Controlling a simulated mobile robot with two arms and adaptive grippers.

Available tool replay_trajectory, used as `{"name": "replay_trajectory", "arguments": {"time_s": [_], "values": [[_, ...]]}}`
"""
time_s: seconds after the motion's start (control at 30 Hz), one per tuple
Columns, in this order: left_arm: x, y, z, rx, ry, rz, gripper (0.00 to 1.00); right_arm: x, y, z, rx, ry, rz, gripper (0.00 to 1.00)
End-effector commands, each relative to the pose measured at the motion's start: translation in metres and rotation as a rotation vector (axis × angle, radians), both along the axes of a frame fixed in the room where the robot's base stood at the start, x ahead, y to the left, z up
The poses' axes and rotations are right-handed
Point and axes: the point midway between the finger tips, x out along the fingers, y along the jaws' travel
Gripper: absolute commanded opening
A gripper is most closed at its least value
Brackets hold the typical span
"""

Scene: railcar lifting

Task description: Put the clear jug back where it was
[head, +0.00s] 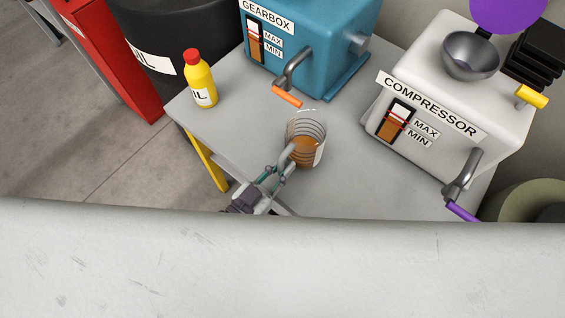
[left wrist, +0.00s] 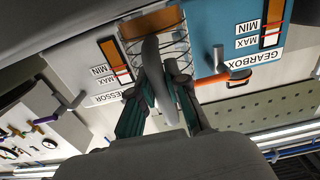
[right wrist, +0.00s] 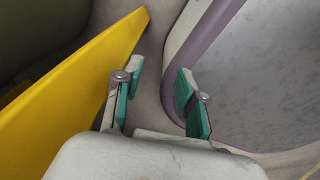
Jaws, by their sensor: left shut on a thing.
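The clear jug (head: 306,128) has dark ring marks and brown liquid in its lower part. It is upright over the middle of the grey table (head: 235,125), in front of the gearbox. I cannot tell whether its base touches the table. My left gripper (head: 280,174) is shut on the jug's grey handle, on its near left side. The left wrist view shows the fingers (left wrist: 160,88) on either side of the handle (left wrist: 152,60), with the jug (left wrist: 172,45) behind. My right gripper (right wrist: 157,95) shows only in the right wrist view, open and empty.
The blue gearbox (head: 305,45) with an orange-handled tap stands behind the jug. The white compressor (head: 430,80) with a metal bowl (head: 470,55) on top stands right. A yellow oil bottle (head: 200,80) stands at the left table edge. A yellow bar (right wrist: 75,80) is beside my right gripper.

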Motion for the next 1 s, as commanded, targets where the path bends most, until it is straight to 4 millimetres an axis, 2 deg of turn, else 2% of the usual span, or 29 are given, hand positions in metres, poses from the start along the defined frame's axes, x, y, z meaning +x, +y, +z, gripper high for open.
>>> {"name": "replay_trajectory", "arguments": {"time_s": [0.1,0.13,0.27,0.63,0.77,1.0], "values": [[0.0,0.0,-0.004,-0.001,-0.001,0.0,0.0,-0.01,0.001,-0.003,0.002,0.013,-0.002,0.4],[0.0,0.0,-0.003,0.0,0.0,0.0,0.18,-0.011,0.001,-0.002,0.001,0.015,-0.002,0.4],[0.0,0.0,-0.003,0.0,0.0,0.0,0.39,-0.013,0.001,-0.002,0.0,0.018,-0.004,0.4],[0.0,0.0,0.003,-0.001,-0.001,0.0,0.4,-0.012,0.002,0.001,0.003,0.018,-0.005,0.4],[-0.015,0.011,-0.002,0.002,0.005,0.0,0.4,-0.011,0.002,-0.002,0.002,0.017,-0.004,0.4],[-0.058,0.042,-0.002,0.002,0.005,0.0,0.4,-0.01,0.003,-0.005,0.002,0.016,-0.004,0.4]]}}
